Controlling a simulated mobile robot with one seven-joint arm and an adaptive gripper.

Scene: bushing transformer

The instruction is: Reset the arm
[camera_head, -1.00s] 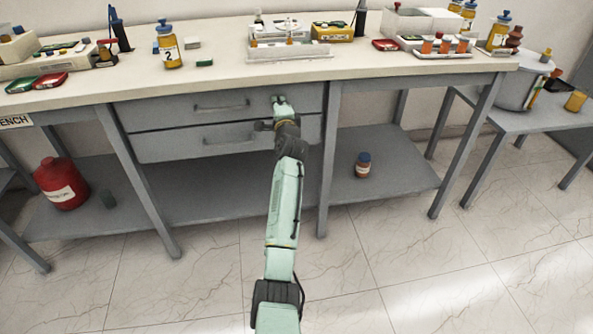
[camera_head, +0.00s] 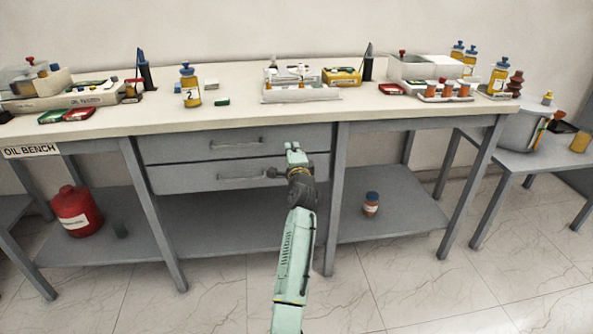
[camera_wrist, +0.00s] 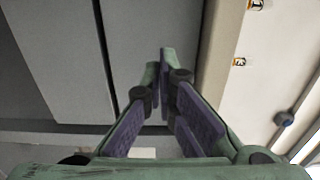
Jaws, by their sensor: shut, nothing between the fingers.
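My gripper (camera_head: 293,150) is in front of the grey bench's drawers, near the right end of the lower drawer (camera_head: 235,172). In the head view my pale green arm rises from the bottom edge towards the bench. In the wrist view the fingers of my gripper (camera_wrist: 160,62) come together at their tips with nothing held between them. Grey drawer or panel faces (camera_wrist: 65,50) with a dark gap fill the left of that view. Whether the gripper touches the bench cannot be told.
The cream bench top (camera_head: 240,112) carries bottles, including a yellow one with a blue cap (camera_head: 190,90), trays and small boxes. A red can (camera_head: 76,210) and a small bottle (camera_head: 371,203) stand on the lower shelf. A side table with a pot (camera_head: 522,130) is at right. The floor in front is clear.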

